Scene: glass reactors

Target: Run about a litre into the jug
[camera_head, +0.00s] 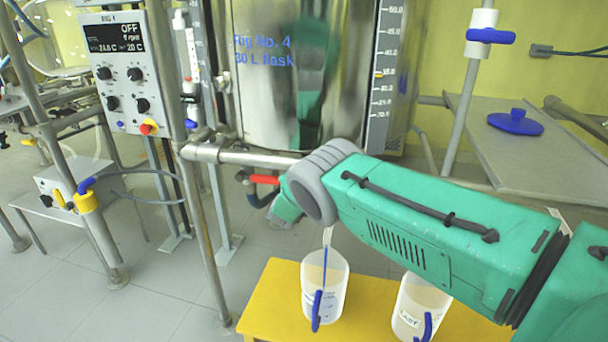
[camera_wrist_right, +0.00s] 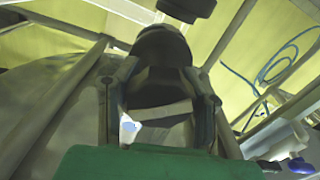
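A translucent jug (camera_head: 326,283) with a blue handle stands upright on a yellow stool, below the steel vessel marked Rig No. 4 (camera_head: 275,75). I cannot tell whether it holds liquid. A second jug (camera_head: 420,305) with a label stands to its right. A red valve handle (camera_head: 262,180) shows under the vessel, left of my right wrist. My right arm reaches in from the right and its gripper is largely hidden behind the wrist. In the right wrist view, my right gripper (camera_wrist_right: 165,105) has its fingers apart, with a dark rounded part beyond or between them; contact is unclear. My left gripper is not in view.
A control box (camera_head: 122,70) reading OFF hangs at left beside steel posts. The yellow stool (camera_head: 265,310) has bare surface left of the jugs. A grey bench (camera_head: 550,165) with a blue lid (camera_head: 515,122) is at right.

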